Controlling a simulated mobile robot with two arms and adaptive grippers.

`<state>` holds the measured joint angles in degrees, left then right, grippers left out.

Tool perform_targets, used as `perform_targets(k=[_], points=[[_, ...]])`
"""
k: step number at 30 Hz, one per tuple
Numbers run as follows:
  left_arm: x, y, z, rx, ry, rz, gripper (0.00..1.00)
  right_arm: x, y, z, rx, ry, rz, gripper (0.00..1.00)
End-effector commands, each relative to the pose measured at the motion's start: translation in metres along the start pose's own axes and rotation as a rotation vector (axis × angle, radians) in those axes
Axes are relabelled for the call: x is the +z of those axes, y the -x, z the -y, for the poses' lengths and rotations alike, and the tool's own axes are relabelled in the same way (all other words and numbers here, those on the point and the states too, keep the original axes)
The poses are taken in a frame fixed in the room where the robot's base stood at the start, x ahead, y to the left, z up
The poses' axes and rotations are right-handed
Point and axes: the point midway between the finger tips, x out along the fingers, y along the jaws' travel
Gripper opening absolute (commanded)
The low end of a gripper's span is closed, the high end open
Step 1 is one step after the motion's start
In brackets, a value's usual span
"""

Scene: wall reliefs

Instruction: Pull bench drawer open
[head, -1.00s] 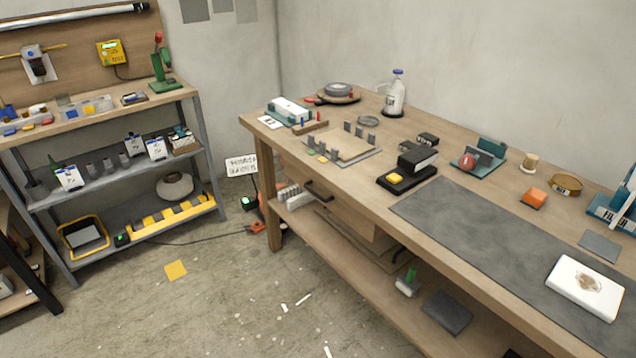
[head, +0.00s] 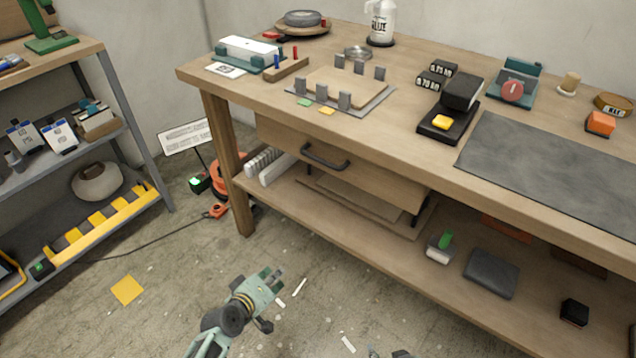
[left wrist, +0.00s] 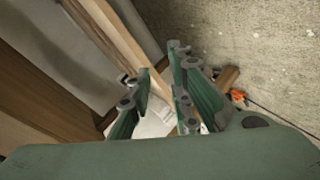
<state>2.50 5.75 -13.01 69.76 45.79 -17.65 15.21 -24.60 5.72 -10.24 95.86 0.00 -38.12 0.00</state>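The bench drawer (head: 370,178) is a wooden front under the left part of the workbench top. It looks shut. Its dark bar handle (head: 325,158) faces the room. My left gripper (head: 275,278) is low in front of the bench, below and to the left of the handle, and apart from it. In the left wrist view its green fingers (left wrist: 160,82) are spread with a gap and hold nothing. A small dark piece at the bottom edge of the head view may be part of my right arm; I cannot make out the right gripper.
The workbench (head: 420,150) carries a black stamp-like device (head: 450,105), a grey mat (head: 560,165) and a glue bottle (head: 380,22). A grey shelf unit (head: 140,150) stands left. The floor before the bench is mostly clear.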

Motion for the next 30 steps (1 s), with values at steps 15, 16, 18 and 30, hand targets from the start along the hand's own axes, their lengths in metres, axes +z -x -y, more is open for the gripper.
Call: perform_targets(k=[15, 16, 18, 30], points=[[-0.114, 0.039, -0.258, 0.749, 0.433, -0.002, 0.18, -0.118, 0.098, -0.001, 0.005, -0.003, -0.341, 0.40], [-0.115, 0.043, -0.263, 0.764, 0.441, 0.003, 0.18, -0.119, 0.101, -0.001, 0.006, -0.003, -0.347, 0.40], [-0.117, 0.047, -0.273, 0.786, 0.450, 0.011, 0.18, -0.123, 0.107, -0.001, 0.006, -0.003, -0.358, 0.40], [-0.127, 0.010, -0.315, 0.794, 0.455, 0.015, 0.18, -0.145, 0.115, 0.002, 0.000, -0.001, -0.460, 0.40]])
